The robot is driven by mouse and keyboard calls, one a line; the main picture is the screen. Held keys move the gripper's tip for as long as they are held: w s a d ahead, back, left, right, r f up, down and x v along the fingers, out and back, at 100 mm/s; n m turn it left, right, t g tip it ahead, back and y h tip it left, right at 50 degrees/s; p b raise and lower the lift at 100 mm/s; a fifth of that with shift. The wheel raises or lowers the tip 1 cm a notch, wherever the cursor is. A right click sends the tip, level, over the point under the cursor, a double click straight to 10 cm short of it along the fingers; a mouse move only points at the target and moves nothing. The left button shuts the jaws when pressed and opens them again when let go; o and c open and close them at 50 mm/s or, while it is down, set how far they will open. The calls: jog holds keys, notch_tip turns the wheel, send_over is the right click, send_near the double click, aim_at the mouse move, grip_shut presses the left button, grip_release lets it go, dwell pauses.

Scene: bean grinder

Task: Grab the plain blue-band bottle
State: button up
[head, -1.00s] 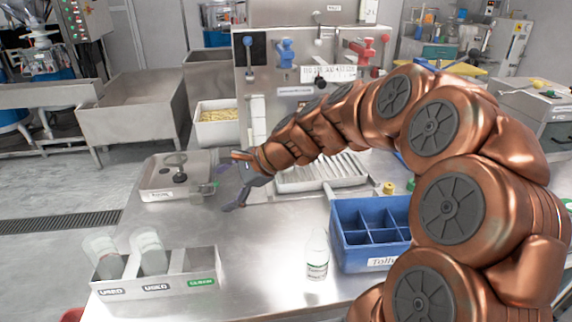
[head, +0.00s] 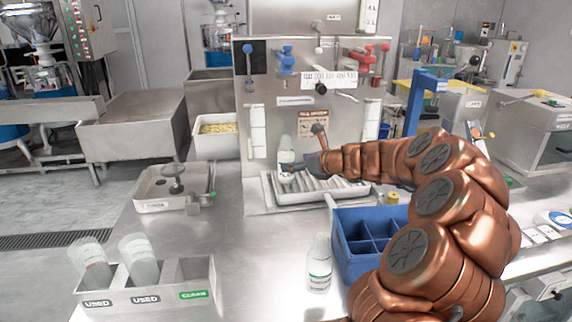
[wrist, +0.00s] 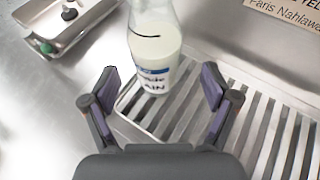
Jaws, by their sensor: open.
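The plain blue-band bottle (wrist: 155,45) stands on the slatted metal tray. It is clear, holds pale contents, and has a white label with a blue band and partly readable black lettering ending in "AIN". It also shows in the head view (head: 286,156), partly hidden by my gripper. My gripper (wrist: 161,82) is open and empty, and its two fingers point toward the bottle from either side of its lower part. In the wrist view the bottle lies between and just beyond the fingertips, with no contact visible.
A green-labelled bottle (head: 319,266) stands in front, beside a blue divided crate (head: 346,262). A metal rack (head: 205,291) marked USED and CLEAN holds two tilted bottles at the left. A shallow metal box (head: 155,204) sits left of the slatted tray (head: 322,196). The panel stands close behind.

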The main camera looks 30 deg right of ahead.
aim_at(292, 162)
jog(key=x, duration=0.4)
jog(key=shift+w+a+f, duration=0.15)
jog(key=shift+w+a, duration=0.1)
jog(key=shift+w, duration=0.1)
jog(key=c, duration=1.6)
